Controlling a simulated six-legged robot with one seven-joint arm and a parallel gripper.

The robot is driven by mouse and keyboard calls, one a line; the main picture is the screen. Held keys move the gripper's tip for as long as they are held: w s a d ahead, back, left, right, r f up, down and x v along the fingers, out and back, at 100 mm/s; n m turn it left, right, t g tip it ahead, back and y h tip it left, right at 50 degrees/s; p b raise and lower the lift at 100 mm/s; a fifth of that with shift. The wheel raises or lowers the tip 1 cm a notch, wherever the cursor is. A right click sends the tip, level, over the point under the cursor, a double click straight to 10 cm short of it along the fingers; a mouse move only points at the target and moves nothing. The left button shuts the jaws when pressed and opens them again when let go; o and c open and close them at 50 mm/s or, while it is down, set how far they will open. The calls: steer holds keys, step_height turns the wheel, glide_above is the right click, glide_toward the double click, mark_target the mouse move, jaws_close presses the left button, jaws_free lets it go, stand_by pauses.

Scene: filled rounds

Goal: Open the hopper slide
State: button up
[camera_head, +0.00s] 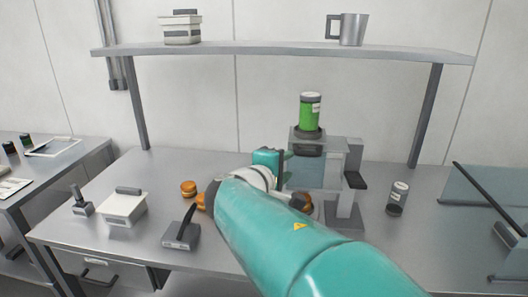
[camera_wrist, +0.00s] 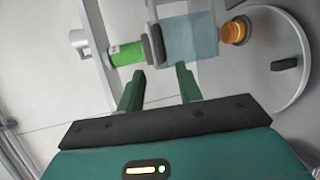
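A grey machine (camera_head: 345,150) stands at the back of the bench. A bluish see-through block (camera_head: 308,150) is below the collar. In the wrist view, sideways, the green jar (camera_wrist: 128,54), dark collar (camera_wrist: 155,45) and see-through block (camera_wrist: 193,38) lie beyond my fingers. Which part is the hopper slide I cannot tell for sure. My gripper (camera_head: 290,165) is in front of the machine, hiding part of it. Its fingers (camera_wrist: 160,74) are apart with nothing held between them.
A dark ledge (camera_head: 355,180) juts from the machine's right. Left on the bench are an orange-brown item (camera_head: 188,187), a grey block with a black lever (camera_head: 181,235) and a white box (camera_head: 122,207). A shelf (camera_head: 270,48) runs above.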

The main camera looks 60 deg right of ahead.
mark_target(306, 155)
steer(key=x, duration=1.3)
steer(key=shift+d, duration=0.3)
jaws_close()
